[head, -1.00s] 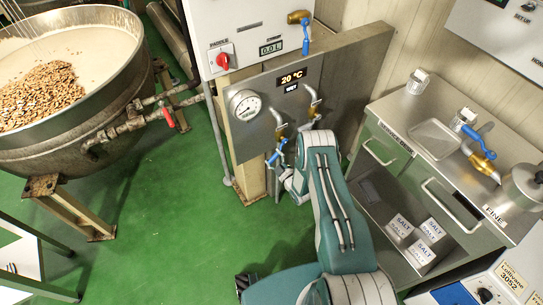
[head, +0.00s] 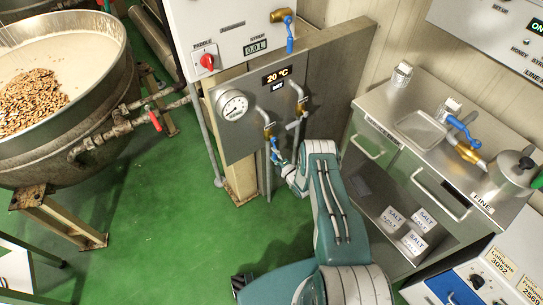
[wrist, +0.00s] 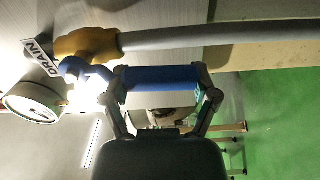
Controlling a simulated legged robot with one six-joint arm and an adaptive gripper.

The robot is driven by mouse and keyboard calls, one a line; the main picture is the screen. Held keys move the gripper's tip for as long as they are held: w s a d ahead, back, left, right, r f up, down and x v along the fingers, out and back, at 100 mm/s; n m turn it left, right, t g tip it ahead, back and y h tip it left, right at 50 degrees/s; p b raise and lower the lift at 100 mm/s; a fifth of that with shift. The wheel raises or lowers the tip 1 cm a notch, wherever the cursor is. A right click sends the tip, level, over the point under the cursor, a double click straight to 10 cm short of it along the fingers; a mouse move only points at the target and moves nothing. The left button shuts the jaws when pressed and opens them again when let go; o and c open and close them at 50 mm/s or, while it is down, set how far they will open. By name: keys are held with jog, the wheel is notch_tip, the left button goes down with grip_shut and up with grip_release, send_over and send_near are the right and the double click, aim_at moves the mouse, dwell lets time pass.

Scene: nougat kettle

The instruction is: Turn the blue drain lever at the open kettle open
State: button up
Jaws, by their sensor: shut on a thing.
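The blue drain lever (wrist: 160,77) runs across the wrist view from a brass valve (wrist: 88,44) beside a DRAIN label (wrist: 38,58). My gripper (wrist: 162,92) is shut on the lever, with one finger at each end of its straight part. In the head view the lever (head: 274,150) hangs below the brass valve on the grey panel, slightly tilted. My gripper (head: 285,166) is at its lower end, small and partly hidden by my arm. The open kettle (head: 105,105) stands at the left, holding pale mass and brown nuts.
A round gauge (head: 232,105) and a 20 °C display (head: 277,76) sit on the panel. A red-handled valve (head: 155,121) is on the kettle pipe. A steel counter (head: 400,115) stands right of my arm. The green floor (head: 170,220) is clear.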

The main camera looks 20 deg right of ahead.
jog(key=shift+d+f+n, duration=0.1)
jog(key=shift+f+n, duration=0.1)
jog(key=shift+n, duration=0.2)
jog(key=shift+s, duration=0.1)
jog(key=o, duration=1.2)
jog(key=shift+f, duration=0.1)
jog(key=shift+d, duration=0.1)
jog(key=v, duration=1.1)
jog(key=shift+s+d, duration=0.1)
jog(key=shift+s, duration=0.2)
